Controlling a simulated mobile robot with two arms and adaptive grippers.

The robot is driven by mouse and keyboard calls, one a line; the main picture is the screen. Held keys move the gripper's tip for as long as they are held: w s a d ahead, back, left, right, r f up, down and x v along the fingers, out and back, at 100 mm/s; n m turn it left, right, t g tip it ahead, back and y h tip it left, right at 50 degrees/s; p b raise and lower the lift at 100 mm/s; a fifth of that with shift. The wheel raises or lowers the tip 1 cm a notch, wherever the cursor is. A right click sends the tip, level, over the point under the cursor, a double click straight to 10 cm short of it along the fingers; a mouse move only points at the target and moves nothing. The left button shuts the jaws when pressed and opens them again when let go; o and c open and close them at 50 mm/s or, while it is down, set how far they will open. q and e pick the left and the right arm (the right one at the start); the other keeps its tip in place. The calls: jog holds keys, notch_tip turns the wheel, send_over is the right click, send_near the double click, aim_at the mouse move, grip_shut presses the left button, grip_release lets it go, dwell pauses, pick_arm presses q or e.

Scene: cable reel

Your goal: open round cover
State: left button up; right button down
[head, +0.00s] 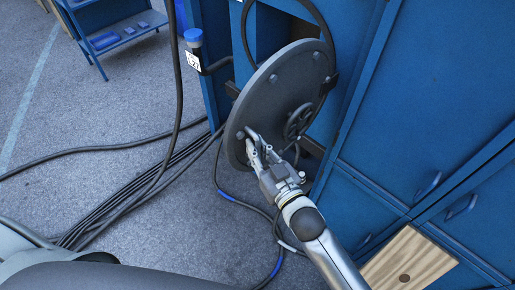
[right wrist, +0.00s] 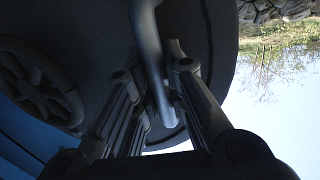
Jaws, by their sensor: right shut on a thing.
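The round cover (head: 262,108) is a dark grey disc with bolts and a small handwheel (head: 299,121) on its face. It stands tilted in front of an opening (head: 275,32) in the blue cabinet, part of which shows beside it. My right gripper (head: 254,142) is at the cover's lower left, shut on a bar handle on its face. In the right wrist view the handle (right wrist: 147,45) runs between the fingers (right wrist: 155,95), with the cover (right wrist: 85,30) behind and the handwheel (right wrist: 38,85) at left. My left gripper is not in view.
Blue cabinets (head: 425,110) with handles fill the right side. Black cables (head: 140,185) lie on the grey floor at left and below the cover. A blue-capped post (head: 194,45) stands left of the cover. A blue shelf (head: 115,30) is at upper left, a wooden board (head: 408,262) at lower right.

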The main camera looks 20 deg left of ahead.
jog(key=c, duration=1.5)
grip_release()
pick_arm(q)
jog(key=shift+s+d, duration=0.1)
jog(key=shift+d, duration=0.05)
pick_arm(e)
jog(key=shift+o, duration=0.2)
jog(key=shift+s, duration=0.1)
jog(key=v, duration=1.2)
